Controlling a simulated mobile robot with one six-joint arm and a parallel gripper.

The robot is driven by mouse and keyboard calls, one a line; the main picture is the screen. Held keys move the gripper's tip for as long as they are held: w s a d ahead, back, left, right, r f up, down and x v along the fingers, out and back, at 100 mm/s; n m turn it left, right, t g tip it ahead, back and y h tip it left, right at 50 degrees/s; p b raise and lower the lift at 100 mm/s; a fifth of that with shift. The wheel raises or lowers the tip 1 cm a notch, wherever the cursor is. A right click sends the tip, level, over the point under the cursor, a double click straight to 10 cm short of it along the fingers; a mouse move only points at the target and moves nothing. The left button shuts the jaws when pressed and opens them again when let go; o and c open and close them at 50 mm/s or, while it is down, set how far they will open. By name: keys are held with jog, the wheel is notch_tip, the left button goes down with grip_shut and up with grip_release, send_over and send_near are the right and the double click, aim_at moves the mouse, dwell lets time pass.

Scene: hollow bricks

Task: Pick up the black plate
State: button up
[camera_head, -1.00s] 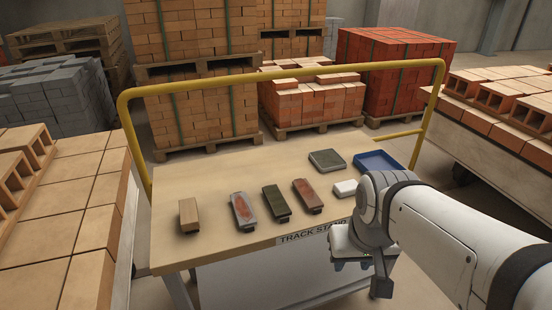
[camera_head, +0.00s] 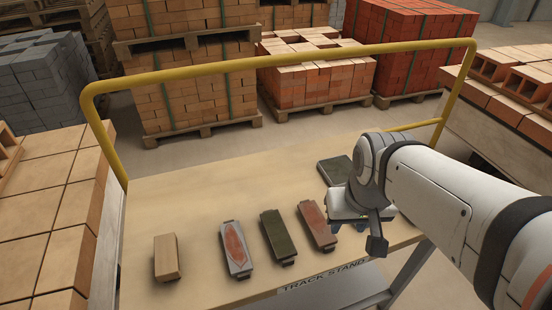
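A dark, near-black squarish plate (camera_head: 334,171) lies at the right rear of the tabletop. My arm's wrist hides part of its right side. A long, dark green-black piece (camera_head: 277,235) lies in the front row; which of the two is the black plate I cannot tell for sure.
The trolley table (camera_head: 190,200) has a yellow rail (camera_head: 280,65) round the back. A wooden block (camera_head: 167,257), a grey-red piece (camera_head: 237,249) and a red-brown piece (camera_head: 317,226) lie in the row. The left rear tabletop is clear. Brick stacks stand beyond.

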jog(key=shift+o, duration=0.4)
jog(key=shift+a, duration=0.15)
jog(key=shift+o, duration=0.9)
jog(key=shift+w+a, duration=0.15)
jog(key=o, duration=0.6)
jog(key=w+a+f+p, duration=0.1)
jog(key=w+a, duration=0.1)
jog(key=w+a+f+n+g+p, duration=0.1)
jog(key=w+a, duration=0.1)
jog(key=w, duration=0.1)
jog(key=w+a+f+n+p, duration=0.1)
jog(key=w+a, duration=0.1)
jog(key=w, duration=0.1)
jog(key=shift+w+a+f+g+p, duration=0.1)
jog(key=shift+w+f+g+p, duration=0.1)
jog(key=shift+f+g+p, duration=0.1)
jog(key=n+g+p, duration=0.1)
jog(key=p, duration=0.1)
send_near(278, 233)
jog(key=shift+w, duration=0.35)
jog(key=shift+n, duration=0.3)
jog(key=shift+s+f+p, duration=0.15)
jog(key=shift+f+p, duration=0.05)
jog(key=shift+f, duration=1.85)
jog(key=shift+s+f+p, duration=0.1)
jog(key=shift+f+p, duration=0.05)
jog(key=shift+f, duration=1.9)
